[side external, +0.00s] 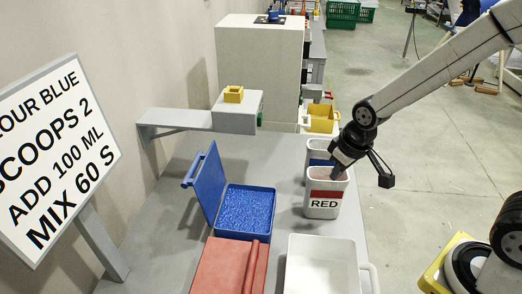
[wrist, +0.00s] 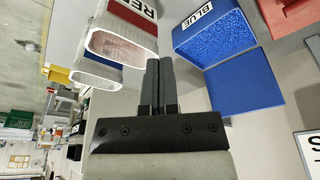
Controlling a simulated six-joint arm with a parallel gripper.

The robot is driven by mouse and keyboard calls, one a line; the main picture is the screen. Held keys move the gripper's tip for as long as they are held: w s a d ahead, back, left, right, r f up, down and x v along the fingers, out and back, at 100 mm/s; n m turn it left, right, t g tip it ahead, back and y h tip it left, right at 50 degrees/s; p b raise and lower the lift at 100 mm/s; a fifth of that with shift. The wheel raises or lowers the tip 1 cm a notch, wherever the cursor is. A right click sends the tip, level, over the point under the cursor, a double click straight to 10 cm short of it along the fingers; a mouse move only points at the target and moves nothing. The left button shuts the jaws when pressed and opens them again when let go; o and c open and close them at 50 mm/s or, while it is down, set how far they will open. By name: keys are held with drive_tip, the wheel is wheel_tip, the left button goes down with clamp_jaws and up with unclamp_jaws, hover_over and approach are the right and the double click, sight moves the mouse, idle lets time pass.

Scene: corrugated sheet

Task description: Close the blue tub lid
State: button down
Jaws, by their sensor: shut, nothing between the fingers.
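The blue tub (side external: 247,212) sits on the grey table, filled with blue granules. Its blue lid (side external: 207,187) is open, standing steeply up and leaning back to the left of the tub. In the wrist view, the tub with its BLUE label (wrist: 212,35) is at upper right, with the lid (wrist: 245,82) below it. My gripper (side external: 338,174) appears in front of or over the mouth of the RED container in the side view, to the right of the blue tub. In the wrist view, the gripper's fingers (wrist: 159,62) are together and empty, apart from tub and lid.
The white RED container (side external: 323,204) and a blue-banded container (side external: 318,152) stand close by my gripper. A red tub with its lid down (side external: 228,268) and a white bin (side external: 320,262) are in front. A sign (side external: 55,150) stands at left; a shelf (side external: 172,118) juts from the wall.

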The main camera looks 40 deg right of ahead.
drive_tip(key=w+a+r+n, duration=0.2)
drive_tip(key=w+a, duration=0.3)
drive_tip(key=w, duration=0.4)
drive_tip(key=n+y, duration=0.2)
drive_tip(key=n, duration=0.2)
approach(204, 182)
drive_tip(key=w+d, duration=0.3)
drive_tip(key=w, duration=0.1)
drive_tip(key=w+a+n, duration=0.2)
drive_tip(key=w+a, duration=0.1)
drive_tip(key=a, duration=0.5)
drive_tip(key=shift+w+a+f+y, duration=0.15)
drive_tip(key=shift+w+a+y, duration=0.15)
drive_tip(key=shift+f, duration=0.15)
drive_tip(key=x, duration=1)
drive_tip(key=shift+s+d+r, duration=0.4)
drive_tip(key=shift+s+d, duration=0.25)
drive_tip(key=shift+d, duration=0.05)
drive_tip(key=shift+s+d+r, duration=0.45)
drive_tip(key=shift+s+d, duration=0.2)
